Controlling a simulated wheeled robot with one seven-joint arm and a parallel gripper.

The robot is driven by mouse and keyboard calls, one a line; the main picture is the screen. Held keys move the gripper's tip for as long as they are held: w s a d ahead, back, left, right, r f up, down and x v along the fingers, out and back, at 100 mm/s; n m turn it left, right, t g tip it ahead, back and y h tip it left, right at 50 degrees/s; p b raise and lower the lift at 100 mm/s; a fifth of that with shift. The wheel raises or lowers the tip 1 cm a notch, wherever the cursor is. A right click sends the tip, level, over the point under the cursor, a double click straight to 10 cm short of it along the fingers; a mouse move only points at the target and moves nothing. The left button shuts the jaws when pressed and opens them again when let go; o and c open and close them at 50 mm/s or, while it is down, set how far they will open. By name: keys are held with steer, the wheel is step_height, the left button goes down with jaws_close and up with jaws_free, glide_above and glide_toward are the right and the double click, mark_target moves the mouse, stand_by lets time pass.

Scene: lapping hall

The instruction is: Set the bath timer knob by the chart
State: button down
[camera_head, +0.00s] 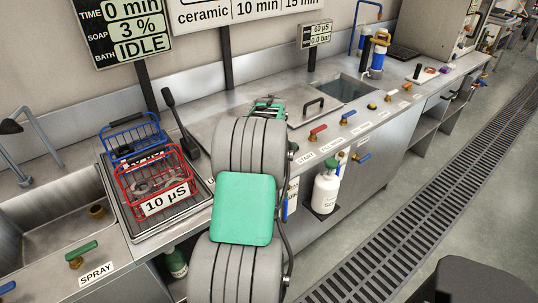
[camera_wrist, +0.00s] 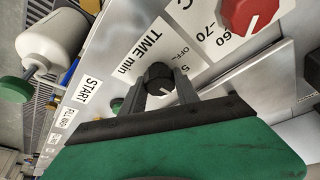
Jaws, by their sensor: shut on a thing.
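In the wrist view, my gripper (camera_wrist: 161,86) is shut on the black timer knob (camera_wrist: 157,74), one finger on each side. The knob has a white pointer line and sits beside the label "TIME min" (camera_wrist: 132,56); the fingers and gripper body hide most of its scale, with "OFF" and a "5" showing. In the head view, my arm hides the knob. The display (camera_head: 125,27) reads TIME 0 min, SOAP 3 %, BATH IDLE. The chart (camera_head: 245,12) is cut off at the top; its visible row reads "ceramic", "10 min", "15 min".
A red knob (camera_wrist: 248,13) with marks 60 and 70 sits near the timer knob. A red basket (camera_head: 155,182) marked "10 µS" and a blue basket (camera_head: 130,136) stand left of my arm. Coloured valve handles (camera_head: 317,130) line the counter's front edge. A floor grating (camera_head: 410,228) runs along the right.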

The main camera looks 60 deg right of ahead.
steer(key=c, duration=0.9)
jaws_free()
steer(key=v, duration=0.8)
steer(key=shift+w, duration=0.1)
